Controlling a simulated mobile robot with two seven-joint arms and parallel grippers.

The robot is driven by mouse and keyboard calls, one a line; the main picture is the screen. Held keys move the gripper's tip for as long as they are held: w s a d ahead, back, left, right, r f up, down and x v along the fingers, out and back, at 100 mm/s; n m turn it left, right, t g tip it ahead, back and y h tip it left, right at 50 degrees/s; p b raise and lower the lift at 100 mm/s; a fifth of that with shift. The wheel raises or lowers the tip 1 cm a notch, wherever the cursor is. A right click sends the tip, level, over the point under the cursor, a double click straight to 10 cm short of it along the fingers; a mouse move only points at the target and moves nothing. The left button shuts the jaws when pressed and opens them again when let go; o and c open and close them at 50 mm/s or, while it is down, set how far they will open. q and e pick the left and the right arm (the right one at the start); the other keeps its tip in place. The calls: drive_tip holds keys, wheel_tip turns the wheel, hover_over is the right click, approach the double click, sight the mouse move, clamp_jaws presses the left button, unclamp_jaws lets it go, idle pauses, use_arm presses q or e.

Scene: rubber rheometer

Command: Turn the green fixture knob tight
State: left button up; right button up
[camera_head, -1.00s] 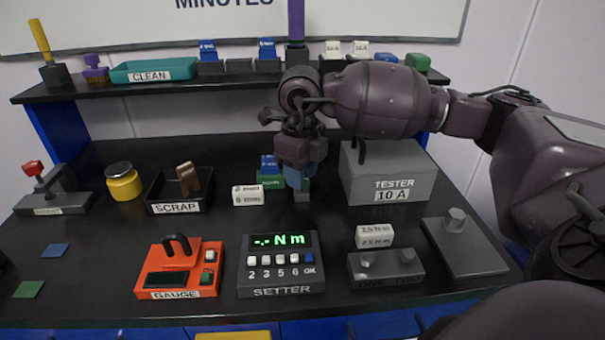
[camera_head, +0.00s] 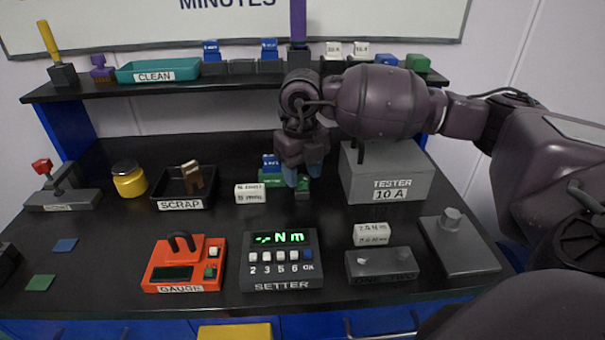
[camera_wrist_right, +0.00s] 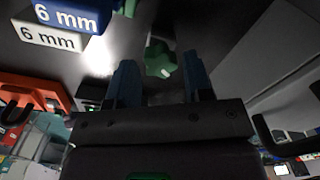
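The green fixture knob (camera_wrist_right: 160,58) is a lobed green knob in the right wrist view, just beyond my right fingertips and between their lines. My right gripper (camera_wrist_right: 160,80) is open, with one blue-grey finger on each side of the knob's direction; contact with it does not show. In the head view my right gripper (camera_head: 303,180) points down at the middle of the bench, its fingers apart. There the fingers largely hide the knob and its fixture. My left gripper is not in view.
A blue block (camera_head: 270,162) marked 6 mm in the wrist view and a white label block (camera_head: 250,193) stand left of the gripper. The grey tester (camera_head: 388,174) stands close on the right. The setter (camera_head: 280,262) and orange gauge (camera_head: 185,265) are in front. The shelf (camera_head: 130,86) is behind.

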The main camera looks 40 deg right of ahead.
drive_tip(key=shift+o, duration=0.3)
drive_tip(key=n+b, duration=0.1)
drive_tip(key=n, duration=0.1)
drive_tip(key=shift+f+n, duration=0.15)
drive_tip(key=shift+n, duration=0.15)
drive_tip(key=shift+n+b, duration=0.35)
drive_tip(key=shift+n, duration=0.75)
